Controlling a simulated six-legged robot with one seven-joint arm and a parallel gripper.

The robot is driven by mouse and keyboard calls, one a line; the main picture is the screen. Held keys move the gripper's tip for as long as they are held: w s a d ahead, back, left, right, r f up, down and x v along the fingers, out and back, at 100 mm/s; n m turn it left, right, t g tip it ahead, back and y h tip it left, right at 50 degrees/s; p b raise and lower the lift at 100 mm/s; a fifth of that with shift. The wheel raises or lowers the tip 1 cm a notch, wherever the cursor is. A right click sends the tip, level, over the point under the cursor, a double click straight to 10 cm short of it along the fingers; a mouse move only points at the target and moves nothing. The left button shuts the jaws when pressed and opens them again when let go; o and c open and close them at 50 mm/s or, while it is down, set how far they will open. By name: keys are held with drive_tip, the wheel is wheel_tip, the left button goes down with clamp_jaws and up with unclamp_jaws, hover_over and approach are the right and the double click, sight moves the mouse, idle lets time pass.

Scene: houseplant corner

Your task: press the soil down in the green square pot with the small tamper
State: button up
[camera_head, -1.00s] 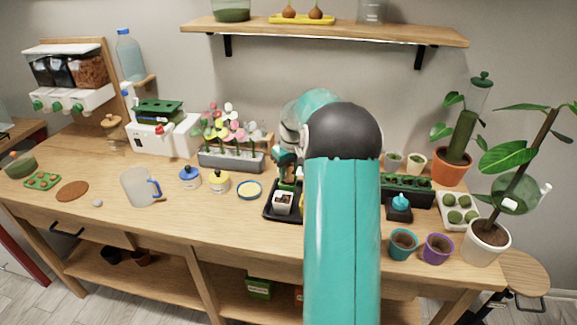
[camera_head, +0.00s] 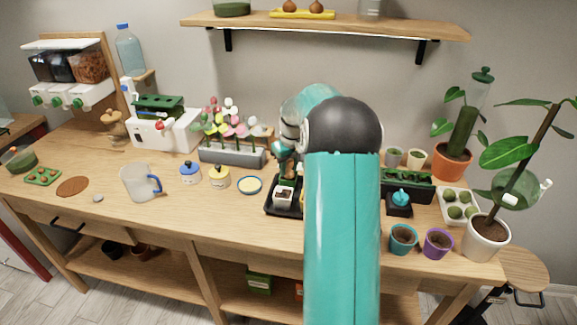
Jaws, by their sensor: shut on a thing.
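My gripper (camera_head: 285,168) points down over the back left of a black tray (camera_head: 270,209), just left of my teal arm. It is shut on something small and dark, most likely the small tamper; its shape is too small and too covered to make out. A small white square pot (camera_head: 283,203) with dark soil stands in the tray, in front of the gripper. I cannot make out the green square pot; my arm hides the right part of the tray. Whether the held thing touches any soil cannot be told.
A yellow-rimmed dish (camera_head: 249,185), a yellow-lidded jar (camera_head: 219,178) and a blue-lidded jar (camera_head: 190,174) stand left of the tray. A grey flower planter (camera_head: 232,155) is behind them. A teal pot (camera_head: 403,240) and a purple pot (camera_head: 438,244) stand at the front right.

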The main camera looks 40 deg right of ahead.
drive_tip(key=shift+f, duration=0.5)
idle(1.2)
drive_tip(key=shift+r, duration=3.55)
